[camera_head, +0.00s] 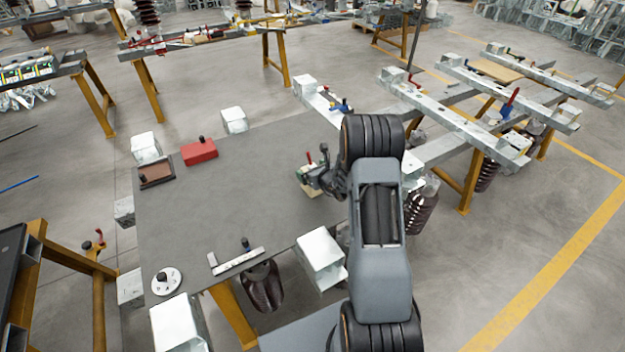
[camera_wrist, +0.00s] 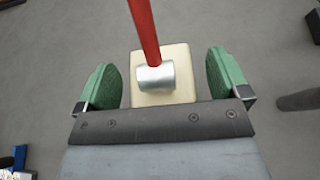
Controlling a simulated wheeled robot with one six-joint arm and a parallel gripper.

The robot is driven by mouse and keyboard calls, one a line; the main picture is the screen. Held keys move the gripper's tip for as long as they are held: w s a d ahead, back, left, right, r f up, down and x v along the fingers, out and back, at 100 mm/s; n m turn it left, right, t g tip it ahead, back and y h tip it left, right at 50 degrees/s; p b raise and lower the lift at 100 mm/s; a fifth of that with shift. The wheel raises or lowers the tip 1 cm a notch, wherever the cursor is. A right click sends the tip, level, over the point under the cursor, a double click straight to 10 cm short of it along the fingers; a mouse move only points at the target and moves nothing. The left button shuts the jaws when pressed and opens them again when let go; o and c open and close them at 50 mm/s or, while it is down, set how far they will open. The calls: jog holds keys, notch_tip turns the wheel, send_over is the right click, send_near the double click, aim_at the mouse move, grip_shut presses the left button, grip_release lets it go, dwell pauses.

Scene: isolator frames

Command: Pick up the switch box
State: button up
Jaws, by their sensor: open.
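A cream box with a silver cylinder and a red lever on top, which I take for the switch box (camera_wrist: 185,72), lies between my fingers in the wrist view. In the head view the switch box (camera_head: 311,191) is on the grey table, partly hidden by my gripper. My gripper (camera_head: 306,173) is low over the table's right side. In the wrist view my gripper (camera_wrist: 160,80) is open, with one green finger on each side of the box and a visible gap at both sides. The red lever rises toward the top of the picture.
The grey table (camera_head: 235,200) is mostly bare. A red box (camera_head: 199,153) and a brown tray (camera_head: 157,178) are at its far left. A white disc (camera_head: 166,284) and a metal bar (camera_head: 238,262) are near its front edge. Metal beams (camera_head: 455,120) stand to the right.

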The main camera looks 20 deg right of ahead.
jog(key=shift+c, duration=0.2)
jog(key=c, duration=1.6)
